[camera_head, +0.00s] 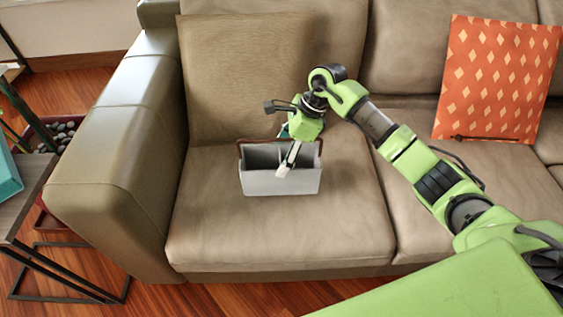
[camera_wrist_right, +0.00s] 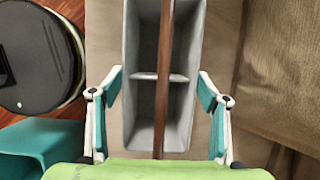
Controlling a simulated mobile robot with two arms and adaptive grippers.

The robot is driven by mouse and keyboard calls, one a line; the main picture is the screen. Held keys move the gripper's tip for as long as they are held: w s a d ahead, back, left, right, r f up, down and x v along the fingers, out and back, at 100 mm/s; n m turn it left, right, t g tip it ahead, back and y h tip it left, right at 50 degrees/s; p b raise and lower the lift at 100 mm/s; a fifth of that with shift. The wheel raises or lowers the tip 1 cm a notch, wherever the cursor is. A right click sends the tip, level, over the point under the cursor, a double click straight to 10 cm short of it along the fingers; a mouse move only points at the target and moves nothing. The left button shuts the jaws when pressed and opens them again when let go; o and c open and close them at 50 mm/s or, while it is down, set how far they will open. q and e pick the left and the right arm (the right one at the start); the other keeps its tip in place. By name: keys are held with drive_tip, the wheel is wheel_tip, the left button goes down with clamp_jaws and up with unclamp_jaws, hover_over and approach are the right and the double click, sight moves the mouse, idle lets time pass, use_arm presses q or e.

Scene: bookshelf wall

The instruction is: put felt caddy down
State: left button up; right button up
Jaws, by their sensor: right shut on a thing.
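The felt caddy (camera_head: 282,183) is a light grey open box with a divider and a brown handle. In the head view it is upright at the left sofa seat cushion (camera_head: 290,235); I cannot tell whether it rests on the cushion or hangs just above it. My right gripper (camera_head: 292,153) reaches down over the caddy and is shut on it. In the right wrist view the two fingers (camera_wrist_right: 160,78) sit on either side of the caddy (camera_wrist_right: 145,110), with the handle (camera_wrist_right: 164,60) running between them. My left gripper is not in view.
The sofa armrest (camera_head: 110,150) and a back cushion (camera_head: 245,80) stand left of and behind the caddy. An orange patterned pillow (camera_head: 497,80) leans at the right. A dark-framed side table (camera_head: 35,185) with a teal object (camera_head: 8,175) is at far left. The seat front is clear.

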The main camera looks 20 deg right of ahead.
drive_tip(key=shift+w+f, duration=0.3)
wheel_tip(320, 180, down, 2)
drive_tip(key=shift+f, duration=0.25)
drive_tip(key=shift+w+f, duration=0.15)
drive_tip(key=shift+f, duration=0.25)
use_arm(q)
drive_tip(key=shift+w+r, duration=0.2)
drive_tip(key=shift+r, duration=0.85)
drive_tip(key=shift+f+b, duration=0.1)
drive_tip(key=shift+b, duration=0.2)
use_arm(e)
drive_tip(key=o, duration=1.2)
drive_tip(key=shift+f, duration=0.1)
drive_tip(key=o, duration=0.5)
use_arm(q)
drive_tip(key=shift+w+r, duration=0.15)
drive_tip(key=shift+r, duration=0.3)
